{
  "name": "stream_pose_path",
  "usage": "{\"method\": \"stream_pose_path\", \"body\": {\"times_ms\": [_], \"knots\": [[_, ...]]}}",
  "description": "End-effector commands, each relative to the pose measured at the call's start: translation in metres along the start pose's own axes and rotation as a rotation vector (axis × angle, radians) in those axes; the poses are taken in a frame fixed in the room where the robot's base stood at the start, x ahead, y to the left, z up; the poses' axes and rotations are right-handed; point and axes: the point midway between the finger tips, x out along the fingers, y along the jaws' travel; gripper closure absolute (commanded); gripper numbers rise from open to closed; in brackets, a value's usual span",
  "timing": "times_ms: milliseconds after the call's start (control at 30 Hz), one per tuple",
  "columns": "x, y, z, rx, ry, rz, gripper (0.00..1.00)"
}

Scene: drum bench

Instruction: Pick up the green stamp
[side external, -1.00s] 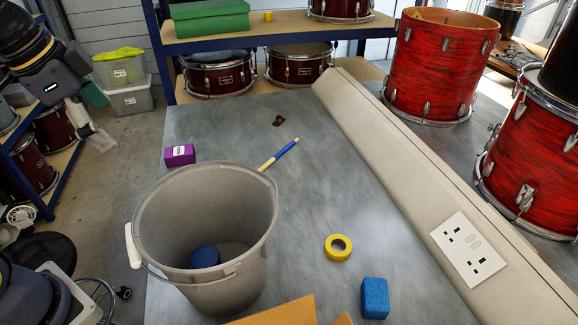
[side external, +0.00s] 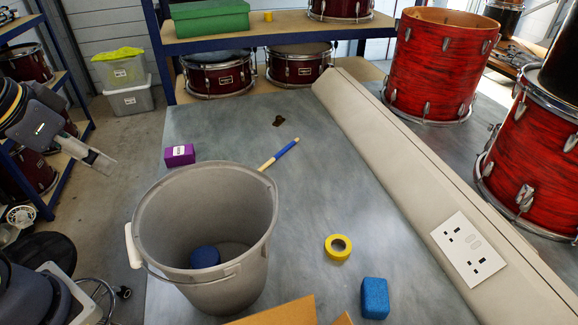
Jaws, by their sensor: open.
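I see no green stamp in the side external view. The inside of the cardboard box (side external: 290,313) at the bottom edge is cut off, so its contents are hidden. My gripper (side external: 102,162) is at the left, off the bench's left side and left of the grey bucket (side external: 250,200). It is open, and no object shows in it. A dark, small, unclear item (side external: 279,121) lies on the far part of the bench.
The bucket holds a round blue thing (side external: 205,256). On the bench (side external: 330,190) are a purple box (side external: 180,155), a blue-and-wood stick (side external: 280,154), yellow tape (side external: 329,245) and a blue sponge (side external: 375,298). A beige socket trunking (side external: 400,150) and red drums (side external: 440,65) border the right.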

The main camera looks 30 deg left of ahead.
Motion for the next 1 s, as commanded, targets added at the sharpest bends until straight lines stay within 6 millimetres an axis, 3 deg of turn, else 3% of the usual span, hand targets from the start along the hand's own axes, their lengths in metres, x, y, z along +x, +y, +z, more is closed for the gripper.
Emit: {"method": "stream_pose_path", "body": {"times_ms": [333, 433, 533, 667, 800, 900, 1000], "knots": [[0.000, 0.000, -0.003, -0.002, 0.013, -0.001, 0.52], [-0.001, -0.003, -0.018, 0.003, 0.083, -0.014, 0.52], [0.004, -0.005, -0.046, 0.045, 0.180, -0.051, 0.52], [0.038, -0.016, -0.080, 0.105, 0.224, -0.119, 0.52], [0.090, -0.028, -0.097, 0.157, 0.205, -0.143, 0.52], [0.137, -0.038, -0.094, 0.173, 0.158, -0.122, 0.52], [0.184, -0.046, -0.077, 0.161, 0.095, -0.074, 0.52]]}}
